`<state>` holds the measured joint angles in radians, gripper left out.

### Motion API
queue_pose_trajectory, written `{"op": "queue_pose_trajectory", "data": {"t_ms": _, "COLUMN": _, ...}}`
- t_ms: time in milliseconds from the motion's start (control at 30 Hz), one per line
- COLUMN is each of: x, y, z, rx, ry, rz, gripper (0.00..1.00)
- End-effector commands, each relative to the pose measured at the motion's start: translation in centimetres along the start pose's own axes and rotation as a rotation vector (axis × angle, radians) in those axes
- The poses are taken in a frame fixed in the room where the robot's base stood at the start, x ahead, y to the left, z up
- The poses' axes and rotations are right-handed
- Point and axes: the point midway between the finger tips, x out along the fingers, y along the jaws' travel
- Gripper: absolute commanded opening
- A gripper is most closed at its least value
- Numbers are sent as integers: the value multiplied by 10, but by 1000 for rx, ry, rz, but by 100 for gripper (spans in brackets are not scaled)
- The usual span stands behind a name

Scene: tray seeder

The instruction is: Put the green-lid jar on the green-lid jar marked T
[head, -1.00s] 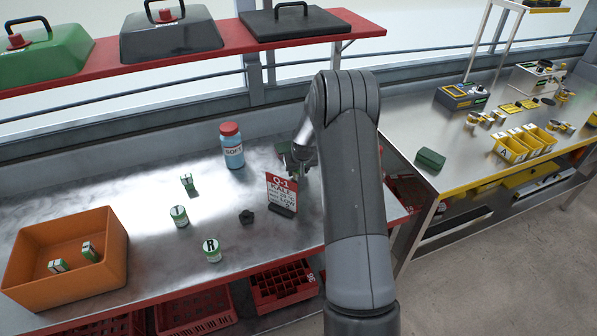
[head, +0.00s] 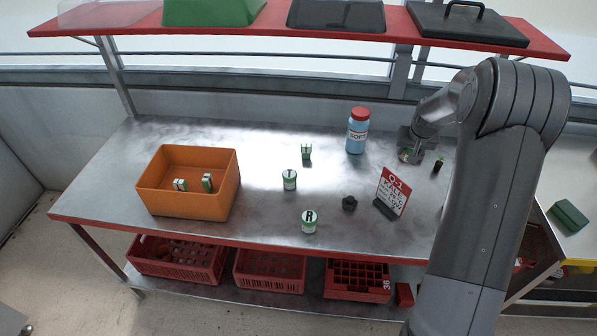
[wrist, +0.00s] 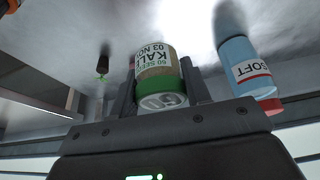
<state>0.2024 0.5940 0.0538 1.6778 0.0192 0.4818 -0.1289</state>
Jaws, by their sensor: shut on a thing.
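My gripper (head: 411,150) is at the right of the steel table, to the right of the blue bottle. The jar's lid end points toward the gripper's palm. The green-lid jar marked T (head: 289,180) stands upright mid-table, well left of my gripper. Another green-lid jar, marked R (head: 309,222), stands nearer the front edge. A small green and white packet or jar (head: 306,152) is behind the T jar.
The blue SOFT bottle (head: 357,133), also in the wrist view (wrist: 244,68), stands between gripper and jars. A red-white O-1 sign (head: 393,192) and a black knob (head: 349,203) are nearby. An orange bin (head: 190,203) holds small containers. A dark vial (head: 438,165) stands right.

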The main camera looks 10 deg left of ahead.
Motion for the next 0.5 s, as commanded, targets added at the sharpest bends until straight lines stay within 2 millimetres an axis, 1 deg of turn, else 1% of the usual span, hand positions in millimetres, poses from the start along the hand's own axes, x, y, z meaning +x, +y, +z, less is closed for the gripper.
{"op": "queue_pose_trajectory", "data": {"t_ms": 33, "x": -6, "y": -22, "z": 0, "rx": -22, "ry": 1, "rz": -7, "gripper": 20}}
{"op": "queue_pose_trajectory", "data": {"t_ms": 200, "x": -25, "y": -88, "z": 7, "rx": -82, "ry": 1, "rz": -28, "gripper": 20}}
{"op": "queue_pose_trajectory", "data": {"t_ms": 400, "x": -51, "y": -161, "z": 23, "rx": -147, "ry": 2, "rz": -55, "gripper": 20}}
{"op": "queue_pose_trajectory", "data": {"t_ms": 500, "x": -64, "y": -192, "z": 33, "rx": -175, "ry": 3, "rz": -69, "gripper": 20}}
